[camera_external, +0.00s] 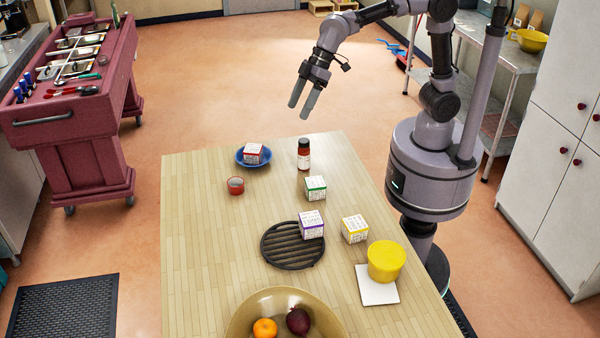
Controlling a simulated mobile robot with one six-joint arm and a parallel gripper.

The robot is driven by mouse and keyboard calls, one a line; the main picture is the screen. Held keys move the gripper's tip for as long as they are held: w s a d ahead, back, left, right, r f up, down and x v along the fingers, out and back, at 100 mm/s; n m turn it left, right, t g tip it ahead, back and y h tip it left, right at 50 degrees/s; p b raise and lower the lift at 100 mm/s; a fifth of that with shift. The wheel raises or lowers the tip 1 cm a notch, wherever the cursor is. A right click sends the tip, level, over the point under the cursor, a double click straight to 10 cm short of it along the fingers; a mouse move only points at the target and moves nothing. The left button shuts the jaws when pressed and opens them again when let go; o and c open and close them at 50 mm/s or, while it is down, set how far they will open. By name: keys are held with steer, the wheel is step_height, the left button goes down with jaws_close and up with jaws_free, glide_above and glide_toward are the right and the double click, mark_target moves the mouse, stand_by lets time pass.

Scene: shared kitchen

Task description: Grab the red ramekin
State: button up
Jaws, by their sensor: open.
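The red ramekin (235,186) is a small round dish on the left part of the wooden table, just below a blue plate. It stands upright and apart from the things around it. My gripper (302,102) is open and empty. It hangs in the air beyond the table's far edge, above and to the right of the ramekin in the picture, with its fingers pointing down.
The blue plate (240,160) bears a red-edged box (253,154). The table's left side is clear.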

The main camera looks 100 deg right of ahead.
steer(key=w+d+f+n, duration=0.1)
steer(key=w+f+n, duration=0.1)
steer(key=w+f, duration=0.35)
steer(key=w+d+f+n, duration=0.1)
steer(key=w+f, duration=0.2)
steer(key=w, duration=0.5)
steer(key=b, duration=0.4)
glide_above(236, 182)
steer(key=s+a, duration=0.2)
step_height(236, 182, down, 11)
steer(key=shift+d+r, duration=0.1)
steer(key=shift+d, duration=0.05)
steer(key=b+x, duration=0.1)
steer(key=x, duration=0.3)
steer(key=b+x, duration=0.1)
steer(key=shift+s+d+f+b, duration=0.1)
steer(key=shift+d+f+b, duration=0.15)
steer(key=shift+f, duration=0.35)
steer(key=shift+a, duration=0.1)
steer(key=shift+r, duration=0.1)
steer(key=c, duration=1.5)
